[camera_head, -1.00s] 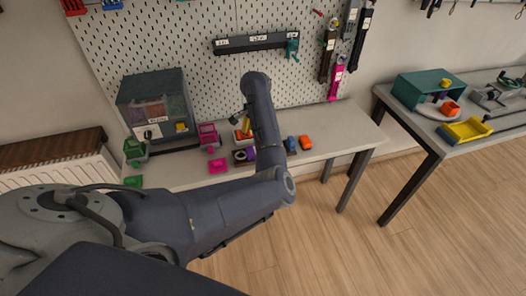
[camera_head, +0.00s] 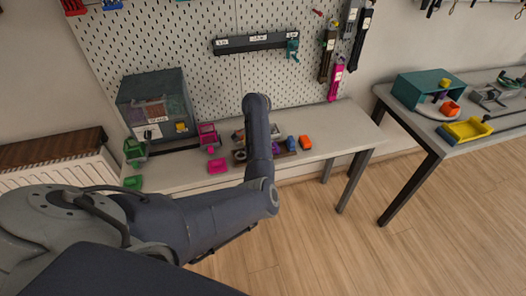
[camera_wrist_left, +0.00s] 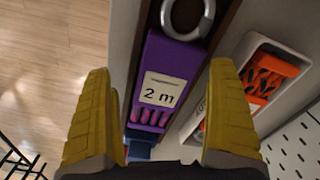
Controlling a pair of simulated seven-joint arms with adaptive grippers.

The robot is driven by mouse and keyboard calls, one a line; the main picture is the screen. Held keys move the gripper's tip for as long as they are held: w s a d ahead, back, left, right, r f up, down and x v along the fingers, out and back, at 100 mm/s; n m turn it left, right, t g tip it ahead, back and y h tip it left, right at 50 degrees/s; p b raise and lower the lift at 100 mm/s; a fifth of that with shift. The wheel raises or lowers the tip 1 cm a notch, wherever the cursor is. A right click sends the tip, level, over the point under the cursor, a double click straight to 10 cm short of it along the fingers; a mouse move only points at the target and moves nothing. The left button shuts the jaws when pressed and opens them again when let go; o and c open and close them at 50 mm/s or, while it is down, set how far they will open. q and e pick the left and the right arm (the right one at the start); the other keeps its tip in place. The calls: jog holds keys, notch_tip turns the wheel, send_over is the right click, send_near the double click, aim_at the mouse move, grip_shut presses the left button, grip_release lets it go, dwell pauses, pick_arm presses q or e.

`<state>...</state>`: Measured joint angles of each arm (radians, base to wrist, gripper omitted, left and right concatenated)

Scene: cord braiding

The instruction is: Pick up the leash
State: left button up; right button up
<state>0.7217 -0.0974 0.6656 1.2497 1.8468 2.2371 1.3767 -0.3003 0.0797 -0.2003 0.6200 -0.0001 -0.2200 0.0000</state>
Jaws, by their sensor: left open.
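In the left wrist view an orange-and-black patterned piece (camera_wrist_left: 268,78) lies in a white tray (camera_wrist_left: 244,50) at the right; it may be the leash, but I cannot tell for sure. A purple block (camera_wrist_left: 166,68) labelled "2 m", with pink pieces at its lower end, sits in a dark holder below my left gripper (camera_wrist_left: 161,72). A grey ring (camera_wrist_left: 207,22) is just above the block. My left gripper's yellow fingers are open, one on each side of the block in the picture, with nothing between them. The head view hides this gripper behind my arm. My right gripper is not in view.
A workbench (camera_head: 345,128) stands against a white pegboard (camera_head: 205,50). Pink (camera_head: 218,166), blue (camera_head: 291,142) and orange (camera_head: 305,142) pieces lie near the work area. A grey box (camera_head: 155,95) stands at the left. The bench's right end is clear.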

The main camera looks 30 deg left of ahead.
pick_arm(q)
jog(key=c, duration=1.6)
notch_tip(320, 180, up, 20)
